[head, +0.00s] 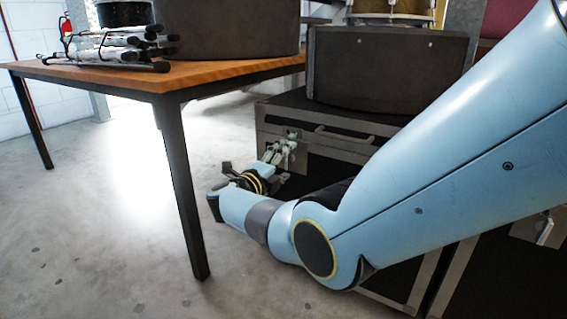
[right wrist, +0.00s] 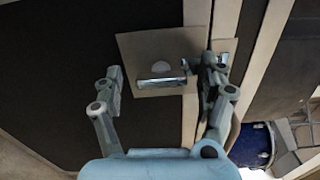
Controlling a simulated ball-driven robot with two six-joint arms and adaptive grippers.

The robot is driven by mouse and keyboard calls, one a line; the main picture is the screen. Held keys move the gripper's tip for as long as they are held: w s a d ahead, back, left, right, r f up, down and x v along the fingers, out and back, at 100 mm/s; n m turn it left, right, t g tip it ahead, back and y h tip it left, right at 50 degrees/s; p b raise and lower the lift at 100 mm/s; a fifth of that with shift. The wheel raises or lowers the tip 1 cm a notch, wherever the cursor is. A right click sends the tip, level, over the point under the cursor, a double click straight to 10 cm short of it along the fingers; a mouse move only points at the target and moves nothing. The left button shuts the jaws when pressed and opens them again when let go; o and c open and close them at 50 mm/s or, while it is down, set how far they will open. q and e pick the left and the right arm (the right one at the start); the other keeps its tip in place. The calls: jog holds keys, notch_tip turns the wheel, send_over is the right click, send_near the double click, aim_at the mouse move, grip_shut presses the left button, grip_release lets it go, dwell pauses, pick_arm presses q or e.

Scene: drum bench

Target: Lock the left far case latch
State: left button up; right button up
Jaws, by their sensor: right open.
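The black flight case (head: 345,152) with grey metal edging stands on the floor. In the right wrist view its latch (right wrist: 160,83) shows as a silver bar on a square grey plate (right wrist: 145,50) with a half-round recess, beside the pale edging strips. My right gripper (head: 282,147) is at the case front, over the latch area, and hides most of it in the head view. In the right wrist view the gripper (right wrist: 162,68) is open, one finger on each side of the latch. The right finger covers part of the edging and seam; contact is unclear. My left gripper is out of view.
A dark rounded case (head: 385,68) sits on top of the flight case. A wooden table (head: 215,70) with black legs stands left, holding folded stands (head: 115,50) and a dark drum case (head: 228,28). The floor (head: 110,240) is clear at left.

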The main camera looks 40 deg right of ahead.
jog(key=v, duration=1.2)
jog(key=shift+f, duration=0.1)
